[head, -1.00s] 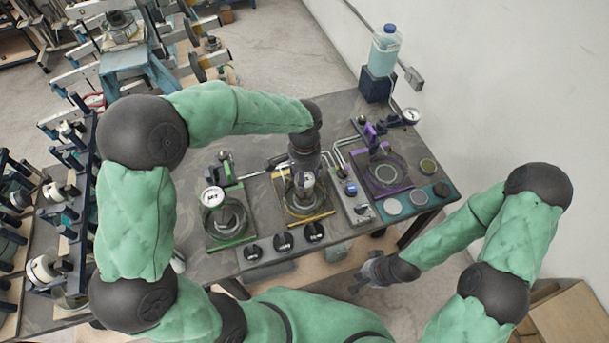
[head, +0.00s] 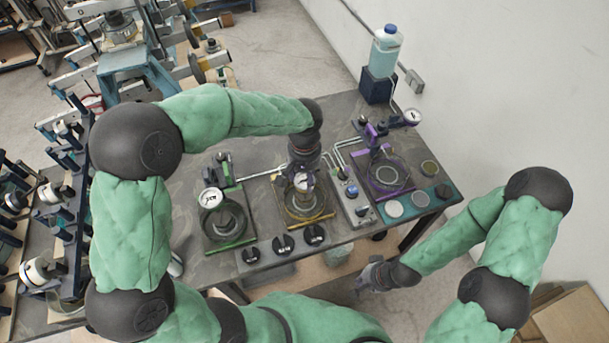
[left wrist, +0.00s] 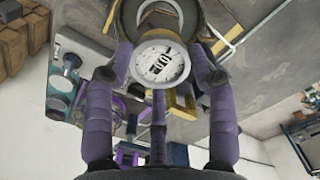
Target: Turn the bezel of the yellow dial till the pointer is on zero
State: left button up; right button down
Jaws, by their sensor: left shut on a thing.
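The yellow dial (left wrist: 160,63) has a white face with dark markings and sits between the fingers of my left gripper (left wrist: 162,72) in the left wrist view. The fingers are shut on its rim from both sides. In the head view the dial (head: 303,181) shows just below my left gripper (head: 303,163), over the yellow-edged frame (head: 308,218). The pointer's exact place against zero is too small to read. My right gripper (head: 373,275) hangs off the table's front edge, away from the dial; its jaw opening is unclear.
A green frame with its own dial (head: 211,198) stands to the left, and a purple frame (head: 388,178) to the right. Black knobs (head: 283,244) line the front edge. A bottle (head: 384,52) stands on a dark block at the back.

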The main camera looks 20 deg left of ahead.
aim_at(305, 179)
dwell(0.3)
pick_arm(q)
jog(key=o, duration=1.2)
jog(key=shift+c, duration=0.2)
notch_tip(305, 179, up, 12)
